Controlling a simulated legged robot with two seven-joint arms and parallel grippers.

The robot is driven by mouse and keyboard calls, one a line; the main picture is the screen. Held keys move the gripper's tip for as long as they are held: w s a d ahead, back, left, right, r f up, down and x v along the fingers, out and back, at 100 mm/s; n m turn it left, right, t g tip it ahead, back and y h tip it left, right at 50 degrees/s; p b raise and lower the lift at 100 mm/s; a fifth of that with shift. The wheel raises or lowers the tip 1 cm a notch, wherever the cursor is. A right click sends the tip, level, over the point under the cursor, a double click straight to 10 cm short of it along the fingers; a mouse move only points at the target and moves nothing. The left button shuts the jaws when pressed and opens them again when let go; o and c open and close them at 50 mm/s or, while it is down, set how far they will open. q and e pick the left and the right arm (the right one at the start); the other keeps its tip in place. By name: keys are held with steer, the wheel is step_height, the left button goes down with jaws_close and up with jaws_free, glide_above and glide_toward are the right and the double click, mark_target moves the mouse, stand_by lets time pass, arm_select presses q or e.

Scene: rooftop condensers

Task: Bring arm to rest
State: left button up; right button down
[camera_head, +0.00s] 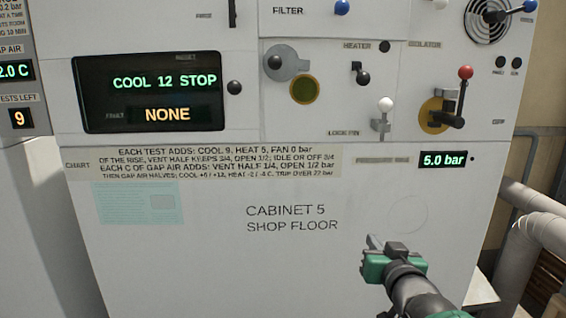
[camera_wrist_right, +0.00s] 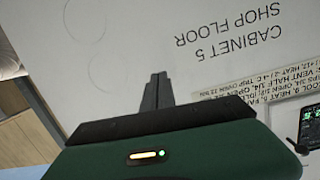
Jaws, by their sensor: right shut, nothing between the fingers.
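My right gripper (camera_head: 376,247) is green and black and comes in from the lower right in the head view. It is in front of the lower part of the white cabinet (camera_head: 290,270), below the pressure readout. Its fingers are together and empty. The right wrist view shows the closed fingers (camera_wrist_right: 157,90) pointing toward the cabinet face (camera_wrist_right: 130,40), with the lettering "CABINET 5 SHOP FLOOR" upside down beside them. I cannot tell how far the fingertips are from the panel. My left gripper is not in view.
The cabinet carries a display (camera_head: 150,95) reading "COOL 12 STOP" and "NONE". A red-knobbed lever (camera_head: 465,73), a white-knobbed lever (camera_head: 385,105) and a black-knobbed switch (camera_head: 362,75) stick out above my gripper. The pressure readout (camera_head: 443,160) shows 5.0 bar. Grey pipes (camera_head: 535,225) run at right.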

steer(key=s+f+g, duration=0.4)
steer(key=s+f, duration=0.1)
steer(key=f, duration=0.5)
steer(key=s+f+g, duration=0.3)
steer(key=s+f, duration=0.2)
steer(key=f, duration=0.6)
steer(key=s+a+f+n+g, duration=0.1)
steer(key=s+f+g, duration=0.5)
steer(key=s+f, duration=0.7)
steer(key=w+p+v, duration=0.2)
steer(key=p+v, duration=1.6)
steer(key=v, duration=0.1)
steer(key=shift+w+r+p, duration=0.25)
steer(key=shift+r+p, duration=0.05)
steer(key=shift+r, duration=0.2)
steer(key=shift+a, duration=0.1)
